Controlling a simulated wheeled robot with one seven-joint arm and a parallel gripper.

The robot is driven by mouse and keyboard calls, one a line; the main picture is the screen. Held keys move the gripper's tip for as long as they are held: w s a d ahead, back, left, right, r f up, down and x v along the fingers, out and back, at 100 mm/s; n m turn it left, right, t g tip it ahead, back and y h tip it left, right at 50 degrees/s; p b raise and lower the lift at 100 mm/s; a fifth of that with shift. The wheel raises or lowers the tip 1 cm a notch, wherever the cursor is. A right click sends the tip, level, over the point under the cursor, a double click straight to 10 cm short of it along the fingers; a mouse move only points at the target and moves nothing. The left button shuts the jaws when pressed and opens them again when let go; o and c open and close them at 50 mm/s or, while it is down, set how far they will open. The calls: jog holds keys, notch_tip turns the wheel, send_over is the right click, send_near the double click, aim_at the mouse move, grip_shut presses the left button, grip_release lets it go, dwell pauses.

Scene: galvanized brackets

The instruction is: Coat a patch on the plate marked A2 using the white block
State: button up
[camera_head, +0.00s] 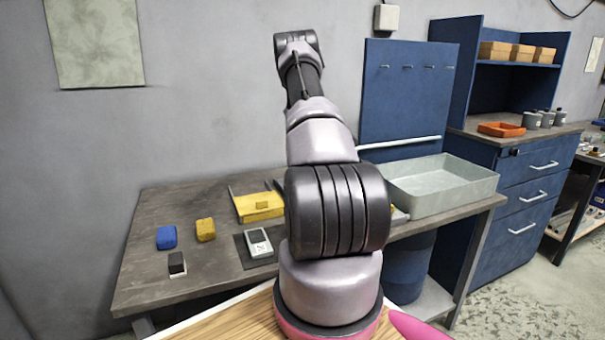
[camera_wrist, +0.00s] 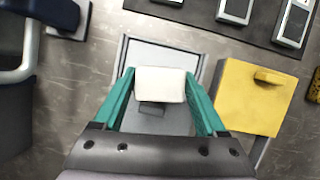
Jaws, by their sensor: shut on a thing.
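My gripper (camera_wrist: 159,92) has green fingers and is shut on the white block (camera_wrist: 160,82) in the wrist view. The block is above a grey plate (camera_wrist: 165,52) in a thin-railed frame; I cannot tell whether it touches. A darker rectangle (camera_wrist: 152,108) shows on the grey surface just below the block. To the right is a yellow panel (camera_wrist: 248,107) with a small tab, also seen in the head view (camera_head: 258,213). Other grey plates (camera_wrist: 235,10) lie on a dark mat, one visible in the head view (camera_head: 258,244). No A2 mark is readable. My arm hides the gripper in the head view.
A blue block (camera_head: 166,237), a yellow block (camera_head: 205,230) and a dark block on a pale base (camera_head: 176,263) stand at the table's left. A grey metal tray (camera_head: 440,204) sits at its right end. The table's back left is clear.

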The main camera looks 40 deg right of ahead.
jog(key=shift+f, duration=2.75)
jog(key=shift+f, duration=0.55)
jog(key=shift+r, duration=3.5)
jog(key=shift+s, duration=0.1)
